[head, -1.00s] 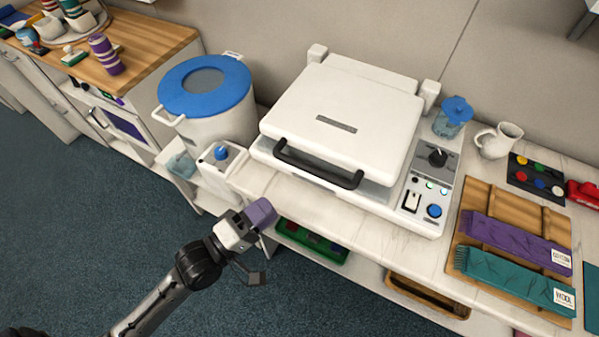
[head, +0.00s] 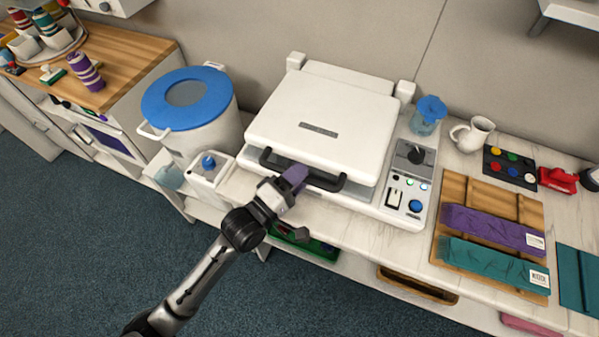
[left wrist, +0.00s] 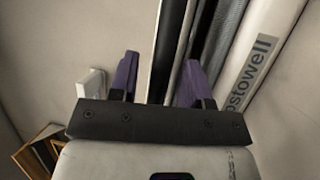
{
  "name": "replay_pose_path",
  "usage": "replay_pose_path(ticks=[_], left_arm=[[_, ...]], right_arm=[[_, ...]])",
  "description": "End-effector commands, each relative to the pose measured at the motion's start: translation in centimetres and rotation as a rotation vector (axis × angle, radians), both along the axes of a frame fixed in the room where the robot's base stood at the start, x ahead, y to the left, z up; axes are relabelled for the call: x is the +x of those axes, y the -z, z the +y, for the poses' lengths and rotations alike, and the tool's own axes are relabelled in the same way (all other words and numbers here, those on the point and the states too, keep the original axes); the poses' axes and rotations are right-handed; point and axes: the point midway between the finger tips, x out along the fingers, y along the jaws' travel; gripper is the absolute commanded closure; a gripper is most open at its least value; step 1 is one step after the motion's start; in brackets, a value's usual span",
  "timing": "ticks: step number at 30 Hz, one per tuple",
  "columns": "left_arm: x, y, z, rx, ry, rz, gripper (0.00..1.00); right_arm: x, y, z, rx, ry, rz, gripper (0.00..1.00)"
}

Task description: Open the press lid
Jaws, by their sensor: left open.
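The press is a white machine on the counter in the middle of the head view. Its lid (head: 320,115) lies down over the base (head: 375,212). A black bar handle (head: 330,184) runs along the lid's front edge. My left gripper (head: 303,204) is open at the front of the press, its upper purple finger overlapping the handle in the picture. In the left wrist view the purple fingers (left wrist: 157,78) are spread, with a dark bar, likely the handle (left wrist: 165,45), showing between them. Contact cannot be told. My right gripper is not in view.
A white bucket with a blue lid (head: 187,97) stands left of the press. The control panel (head: 408,180) is at its right. A wooden board (head: 450,190) with purple and teal packets lies further right. A shelf (head: 570,12) hangs at top right.

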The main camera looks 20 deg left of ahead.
Motion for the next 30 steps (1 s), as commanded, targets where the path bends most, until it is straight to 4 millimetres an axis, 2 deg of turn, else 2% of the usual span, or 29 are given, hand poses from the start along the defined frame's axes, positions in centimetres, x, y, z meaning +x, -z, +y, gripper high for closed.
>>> replay_pose_path(ticks=[11, 24, 30], left_arm=[[0.29, -0.05, -0.13, 0.000, 0.000, 0.000, 0.56], [0.27, -0.04, -0.11, 0.000, 0.000, 0.000, 0.99], [0.27, -0.03, -0.11, 0.000, 0.000, 0.000, 1.00]], right_arm=[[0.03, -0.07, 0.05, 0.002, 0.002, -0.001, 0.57], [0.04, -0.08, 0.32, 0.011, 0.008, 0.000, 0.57], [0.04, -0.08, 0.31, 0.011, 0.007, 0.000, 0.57]])
